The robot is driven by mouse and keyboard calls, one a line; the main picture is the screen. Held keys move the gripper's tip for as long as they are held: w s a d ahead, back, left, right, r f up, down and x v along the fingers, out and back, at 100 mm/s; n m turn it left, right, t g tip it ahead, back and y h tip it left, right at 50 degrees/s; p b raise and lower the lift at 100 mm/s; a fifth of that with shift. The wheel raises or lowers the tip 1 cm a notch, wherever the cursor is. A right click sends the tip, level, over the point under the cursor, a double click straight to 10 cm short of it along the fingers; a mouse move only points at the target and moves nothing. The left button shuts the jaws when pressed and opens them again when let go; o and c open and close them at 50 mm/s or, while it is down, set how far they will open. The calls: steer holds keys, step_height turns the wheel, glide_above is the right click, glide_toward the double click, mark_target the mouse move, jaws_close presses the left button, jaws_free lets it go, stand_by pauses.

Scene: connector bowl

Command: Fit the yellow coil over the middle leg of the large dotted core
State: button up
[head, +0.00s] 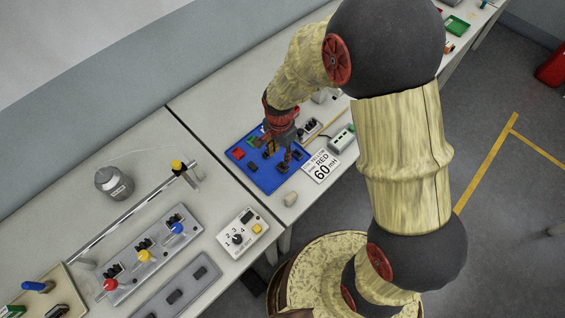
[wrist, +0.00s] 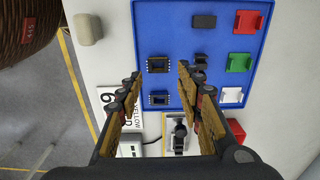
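A dark core with pale dots (wrist: 157,65) lies on the blue mat and shows between my fingertips in the wrist view. A smaller dotted core (wrist: 159,98) lies just below it there. My gripper (wrist: 159,76) is open over the mat, with its fingers spread wide and nothing visible between them. In the head view my gripper (head: 278,157) is low over the mat, and its height above the cores is hard to tell. I cannot make out a yellow coil in either view; my gripper and arm hide part of the mat and table.
The blue mat (wrist: 180,15) also bears a red piece (wrist: 248,21), a green piece (wrist: 239,62), a white piece (wrist: 231,95) and undotted dark cores (wrist: 204,21). A beige block (wrist: 88,28) and a printed card (head: 321,166) lie beside it.

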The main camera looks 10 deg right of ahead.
mark_target(280, 168)
step_height(280, 168, down, 8)
steer(key=shift+s+f+b, duration=0.15)
steer(key=shift+f+b, duration=0.05)
steer(key=shift+b, duration=0.35)
steer(key=shift+c, duration=1.1)
steer(key=c, duration=0.6)
